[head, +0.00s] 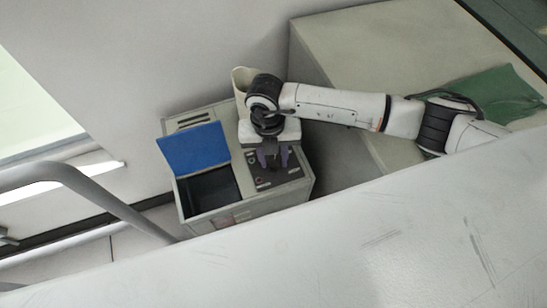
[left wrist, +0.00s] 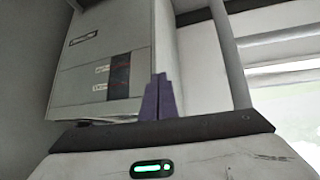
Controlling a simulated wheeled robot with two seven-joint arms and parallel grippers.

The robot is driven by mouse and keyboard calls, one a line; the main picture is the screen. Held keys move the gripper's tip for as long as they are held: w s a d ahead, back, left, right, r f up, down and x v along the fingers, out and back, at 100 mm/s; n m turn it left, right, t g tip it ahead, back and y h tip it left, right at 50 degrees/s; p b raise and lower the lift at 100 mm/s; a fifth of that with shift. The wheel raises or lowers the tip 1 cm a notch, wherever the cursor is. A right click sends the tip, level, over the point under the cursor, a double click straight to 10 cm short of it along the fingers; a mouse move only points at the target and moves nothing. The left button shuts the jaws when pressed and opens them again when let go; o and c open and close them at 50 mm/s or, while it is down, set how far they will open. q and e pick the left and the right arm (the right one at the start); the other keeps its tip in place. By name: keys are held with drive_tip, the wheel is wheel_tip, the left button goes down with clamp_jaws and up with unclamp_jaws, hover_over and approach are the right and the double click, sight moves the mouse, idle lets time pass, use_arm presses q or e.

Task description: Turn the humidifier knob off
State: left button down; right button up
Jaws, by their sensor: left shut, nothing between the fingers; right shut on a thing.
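The humidifier (head: 193,218) is a grey box unit standing against the wall in the head view. Its dark control panel (head: 293,179) lies on top at the right and carries small knobs. My right gripper (head: 273,162) points down onto this panel with its purple fingers. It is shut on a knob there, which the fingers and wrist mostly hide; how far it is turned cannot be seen. My left gripper (left wrist: 158,98) shows only in the left wrist view, shut and empty, apart from anything.
A blue lid (head: 194,148) stands open over a dark bin (head: 209,190) left of the panel. A beige container (head: 241,78) stands behind. A large beige cabinet (head: 350,50) is at the right. A grey rail (head: 110,195) curves at left. The left wrist view shows a grey cabinet (left wrist: 85,75).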

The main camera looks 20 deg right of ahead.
sight(272, 163)
drive_tip(key=n+b, duration=0.1)
drive_tip(key=n, duration=0.2)
drive_tip(key=shift+n+b, duration=0.6)
drive_tip(key=shift+n, duration=0.9)
drive_tip(key=o, duration=1)
drive_tip(key=shift+o, duration=0.2)
drive_tip(key=shift+r, duration=0.1)
wheel_tip(272, 163, up, 10)
drive_tip(key=shift+a, duration=0.3)
